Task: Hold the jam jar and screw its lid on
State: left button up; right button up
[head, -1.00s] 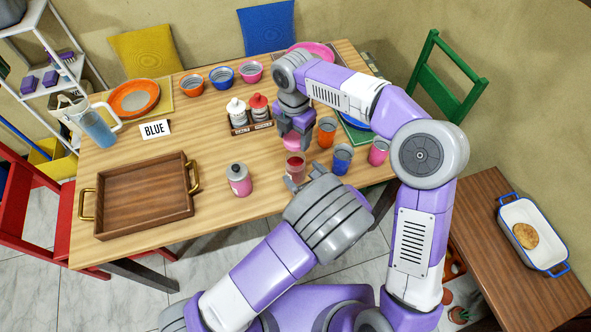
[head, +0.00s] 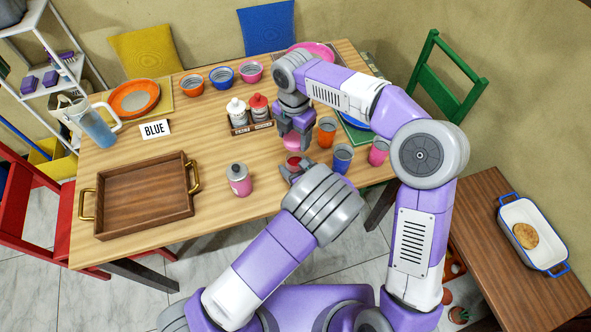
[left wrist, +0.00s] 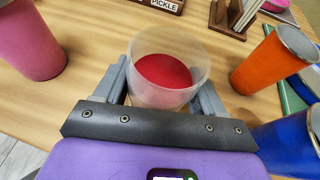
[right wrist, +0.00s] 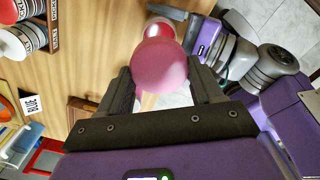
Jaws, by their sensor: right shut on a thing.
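The jam jar (head: 294,164) is a clear cup with red jam, open at the top, standing upright near the table's front edge. In the left wrist view the jar (left wrist: 168,80) sits between the fingers of my left gripper (left wrist: 163,98), which look open around it. My left gripper (head: 291,172) hides part of the jar in the head view. My right gripper (head: 294,135) is shut on the round pink lid (head: 292,144), held behind and above the jar. The lid (right wrist: 160,66) fills the space between the right gripper's fingers (right wrist: 162,88) in the right wrist view.
An orange cup (head: 326,132), a blue cup (head: 342,158) and a pink cup (head: 378,151) stand close right of the jar. A bottle caddy (head: 251,126) is behind, and a wooden tray (head: 140,200) lies at left.

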aim_at(294, 153)
pick_arm(q)
jog(key=c, duration=0.8)
pick_arm(e)
jog(key=shift+f, duration=2.5)
jog(key=shift+f, duration=0.1)
jog(key=shift+f, duration=0.8)
jog(key=shift+f, duration=0.55)
